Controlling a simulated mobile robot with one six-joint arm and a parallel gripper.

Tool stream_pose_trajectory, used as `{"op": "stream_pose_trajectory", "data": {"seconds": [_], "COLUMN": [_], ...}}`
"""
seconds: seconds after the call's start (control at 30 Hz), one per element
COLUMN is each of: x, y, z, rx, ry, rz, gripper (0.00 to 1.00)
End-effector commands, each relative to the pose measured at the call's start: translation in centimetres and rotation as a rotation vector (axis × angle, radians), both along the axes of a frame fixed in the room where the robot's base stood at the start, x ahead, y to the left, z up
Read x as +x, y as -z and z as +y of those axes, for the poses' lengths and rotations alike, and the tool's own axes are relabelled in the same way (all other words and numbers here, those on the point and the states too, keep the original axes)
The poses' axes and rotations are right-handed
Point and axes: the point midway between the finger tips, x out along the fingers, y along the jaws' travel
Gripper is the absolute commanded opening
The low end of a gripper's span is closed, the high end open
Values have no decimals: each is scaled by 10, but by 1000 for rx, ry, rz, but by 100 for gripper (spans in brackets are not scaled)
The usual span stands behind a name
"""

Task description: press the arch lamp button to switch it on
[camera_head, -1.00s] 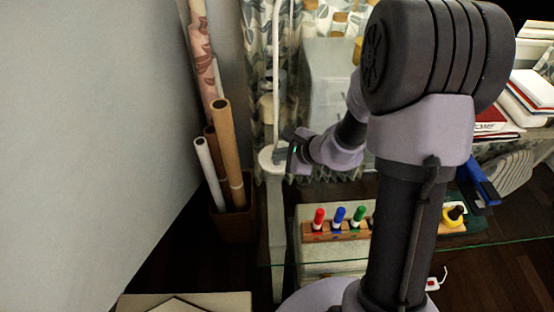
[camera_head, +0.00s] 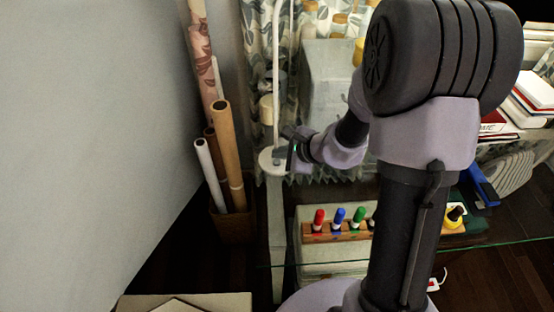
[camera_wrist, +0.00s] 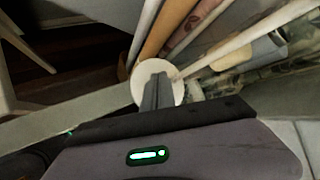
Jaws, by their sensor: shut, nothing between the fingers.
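The arch lamp is white, with a round base (camera_head: 268,163) and a thin pole (camera_head: 276,75) rising from it in the head view. In the wrist view the base shows as a pale disc (camera_wrist: 178,90), with the pole (camera_wrist: 225,52) running to the upper right. My gripper (camera_wrist: 157,78) is shut and empty, its fingers over the middle of the disc. Whether the tips touch it I cannot tell. In the head view my gripper (camera_head: 284,155) is beside the pole at the base. The button is not visible, and the fingers cover part of the base.
Rolled paper tubes (camera_head: 227,145) stand in a brown bin (camera_head: 236,222) left of the lamp. A wooden rack (camera_head: 338,236) with colored markers lies below my arm. A translucent grey box (camera_head: 336,80) stands behind. A glass edge (camera_head: 480,246) crosses the front right.

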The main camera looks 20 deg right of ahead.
Motion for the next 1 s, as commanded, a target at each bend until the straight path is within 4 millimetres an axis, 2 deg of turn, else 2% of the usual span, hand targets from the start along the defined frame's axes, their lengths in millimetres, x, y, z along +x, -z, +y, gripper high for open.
{"op": "stream_pose_trajectory", "data": {"seconds": [0.07, 0.43, 0.93, 1.0], "x": [0, 0, 0, -2], "y": [-4, -57, -60, -71], "z": [0, 0, 0, 7], "rx": [-1, -1, -1, -11], "ry": [-1, 0, -1, -36], "rz": [0, -1, -1, -18], "gripper": [0, 0, 0, 0]}}
